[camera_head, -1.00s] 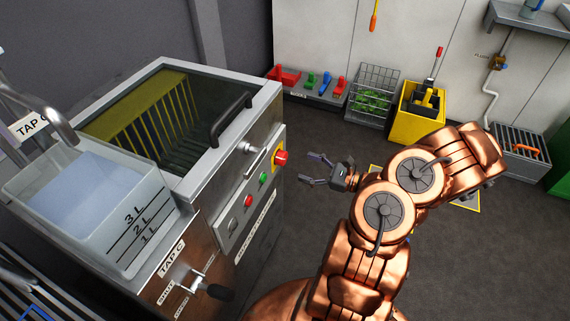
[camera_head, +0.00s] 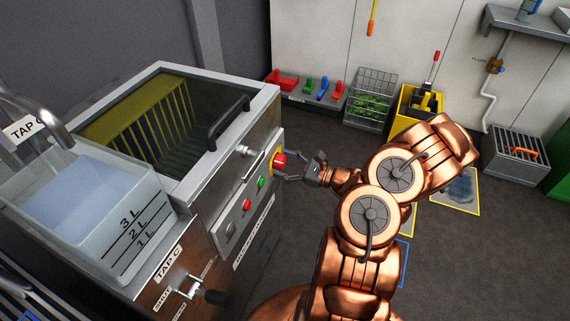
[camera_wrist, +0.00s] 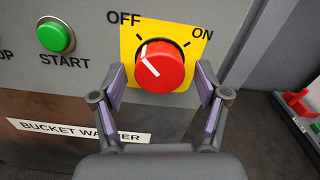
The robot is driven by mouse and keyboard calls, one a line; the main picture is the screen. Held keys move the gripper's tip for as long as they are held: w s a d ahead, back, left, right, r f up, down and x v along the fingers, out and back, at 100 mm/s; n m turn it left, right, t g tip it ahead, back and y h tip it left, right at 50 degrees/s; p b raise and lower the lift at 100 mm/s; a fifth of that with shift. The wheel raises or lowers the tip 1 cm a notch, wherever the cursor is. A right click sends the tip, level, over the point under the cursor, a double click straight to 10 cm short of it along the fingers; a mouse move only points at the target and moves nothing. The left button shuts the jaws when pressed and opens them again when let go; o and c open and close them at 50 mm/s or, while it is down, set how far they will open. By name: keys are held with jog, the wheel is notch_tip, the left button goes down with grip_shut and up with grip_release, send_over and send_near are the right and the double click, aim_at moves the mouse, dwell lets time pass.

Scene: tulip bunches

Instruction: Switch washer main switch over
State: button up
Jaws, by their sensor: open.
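The washer's main switch is a red round knob (camera_wrist: 160,66) on a yellow plate (camera_wrist: 130,37) marked OFF at upper left and ON at upper right. The white line on the knob slants up to the left, toward OFF. In the head view the red knob (camera_head: 280,160) is at the right end of the washer's front panel. My gripper (camera_wrist: 161,85) is open, with one finger on each side of the knob. Whether the fingers touch it, I cannot tell. In the head view my gripper (camera_head: 289,166) reaches the knob from the right.
A green START button (camera_wrist: 55,37) is left of the knob, and a BUCKET WASHER label (camera_wrist: 80,131) is below. The washer's lid handle (camera_head: 229,122) sticks out above the panel. A clear water tank (camera_head: 85,215) stands at left.

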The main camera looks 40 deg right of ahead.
jog(key=c, duration=1.2)
jog(key=shift+o, duration=0.2)
jog(key=shift+r+p, duration=0.1)
jog(key=shift+p, duration=0.4)
jog(key=m+p, duration=0.3)
jog(key=shift+a+r+p, duration=0.1)
jog(key=shift+r+p, duration=0.05)
jog(key=shift+p, duration=0.25)
jog(key=m+p, duration=0.3)
jog(key=m, duration=0.1)
jog(key=shift+s+a+m+p, duration=0.1)
jog(key=shift+m+p, duration=0.2)
jog(key=shift+p, duration=0.05)
jog(key=m+p, duration=0.2)
jog(key=m, duration=0.3)
jog(key=m+p, duration=0.1)
jog(key=m, duration=0.4)
jog(key=shift+m, duration=0.3)
